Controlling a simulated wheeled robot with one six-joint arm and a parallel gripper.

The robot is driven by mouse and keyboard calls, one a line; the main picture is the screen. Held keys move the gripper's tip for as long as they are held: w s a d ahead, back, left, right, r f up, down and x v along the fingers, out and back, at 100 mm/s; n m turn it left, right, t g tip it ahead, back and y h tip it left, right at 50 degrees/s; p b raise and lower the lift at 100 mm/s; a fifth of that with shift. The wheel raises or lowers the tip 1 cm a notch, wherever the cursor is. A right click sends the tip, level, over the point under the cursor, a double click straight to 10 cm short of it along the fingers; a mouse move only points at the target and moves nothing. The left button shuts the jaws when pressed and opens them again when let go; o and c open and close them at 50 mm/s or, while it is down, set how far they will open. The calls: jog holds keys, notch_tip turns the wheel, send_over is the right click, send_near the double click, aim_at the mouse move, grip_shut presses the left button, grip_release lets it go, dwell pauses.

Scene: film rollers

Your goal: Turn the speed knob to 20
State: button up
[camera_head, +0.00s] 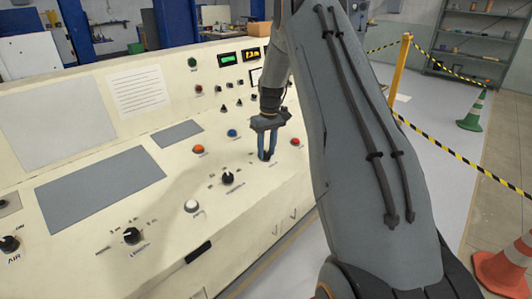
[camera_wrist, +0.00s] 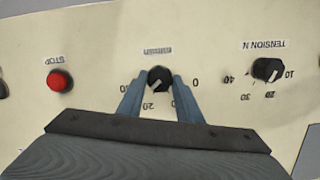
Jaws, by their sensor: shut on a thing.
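The black speed knob (camera_wrist: 158,76) sits between my fingertips in the wrist view, on a cream panel. Its printed name above is too blurred to read. The dial shows 0 at the right and 20 at the lower left; other numbers are partly hidden by the fingers. The pale line on the knob points lower left, roughly toward the 20. My gripper (camera_head: 267,153) reaches down to the panel in the head view, with its blue fingers shut on the knob, which is mostly hidden there.
A red STOP button (camera_wrist: 60,81) is left of the knob in the wrist view, and a TENSION N knob (camera_wrist: 267,70) is at the right. In the head view, an orange button (camera_head: 199,149), a blue button (camera_head: 232,133) and a lit green display (camera_head: 231,58) are on the console.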

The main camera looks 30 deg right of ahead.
aim_at(266, 154)
jog(key=n+h+b, duration=0.1)
jog(key=n, duration=0.3)
jog(key=shift+n, duration=0.4)
jog(key=shift+a, duration=0.1)
dwell(0.3)
jog(key=o, duration=1)
jog(key=shift+o, duration=0.2)
jog(key=shift+s+a+r+b, duration=0.15)
jog(key=shift+r+b, duration=0.45)
jog(key=shift+r, duration=1.4)
jog(key=shift+s+d+r+b, duration=0.15)
jog(key=shift+r+b, duration=0.4)
jog(key=shift+r, duration=1.4)
jog(key=shift+a, duration=0.1)
